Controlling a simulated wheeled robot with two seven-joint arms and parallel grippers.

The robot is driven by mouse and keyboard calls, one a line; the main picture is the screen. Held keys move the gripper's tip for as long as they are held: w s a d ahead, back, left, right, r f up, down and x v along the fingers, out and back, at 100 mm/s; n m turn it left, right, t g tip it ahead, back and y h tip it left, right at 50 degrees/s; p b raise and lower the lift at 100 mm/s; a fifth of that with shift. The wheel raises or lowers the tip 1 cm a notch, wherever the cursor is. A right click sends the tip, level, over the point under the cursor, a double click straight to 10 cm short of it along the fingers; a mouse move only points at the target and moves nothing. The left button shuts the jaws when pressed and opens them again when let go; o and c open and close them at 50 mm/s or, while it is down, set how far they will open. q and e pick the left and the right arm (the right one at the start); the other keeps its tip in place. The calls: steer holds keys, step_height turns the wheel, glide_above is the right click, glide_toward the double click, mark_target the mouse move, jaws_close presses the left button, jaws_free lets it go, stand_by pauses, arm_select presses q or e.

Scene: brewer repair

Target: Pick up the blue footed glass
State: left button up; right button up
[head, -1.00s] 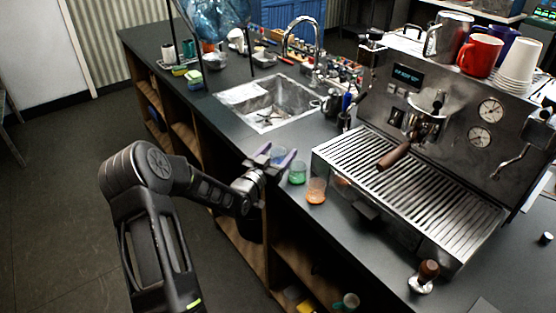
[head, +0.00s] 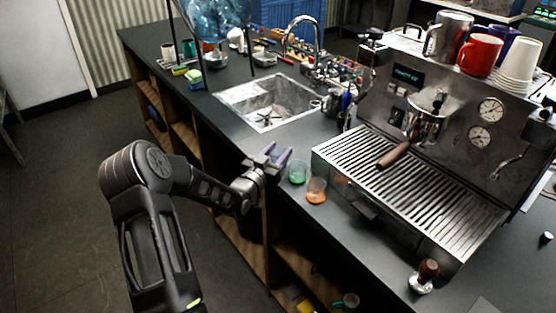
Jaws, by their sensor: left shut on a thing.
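My left gripper (head: 276,156) is over the counter's front edge, left of the espresso machine. It is shut on the blue footed glass (head: 273,152), which shows only as a small bluish patch between the fingers. The fingers hide most of the glass, and I cannot tell whether it touches the counter. A green glass (head: 297,173) stands close to the right of the gripper. An orange glass (head: 316,191) stands a little further right. My right gripper is out of view.
The espresso machine (head: 420,150) with its slatted drip tray (head: 400,185) is right of the glasses. A sink (head: 268,103) lies behind my gripper. A tamper (head: 426,276) stands at the lower right. The counter between sink and gripper is clear.

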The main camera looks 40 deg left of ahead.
arm_select(q)
steer(key=shift+c, duration=0.7)
steer(key=shift+r, duration=0.15)
step_height(320, 180, up, 10)
steer(key=b, duration=0.2)
stand_by(0.6)
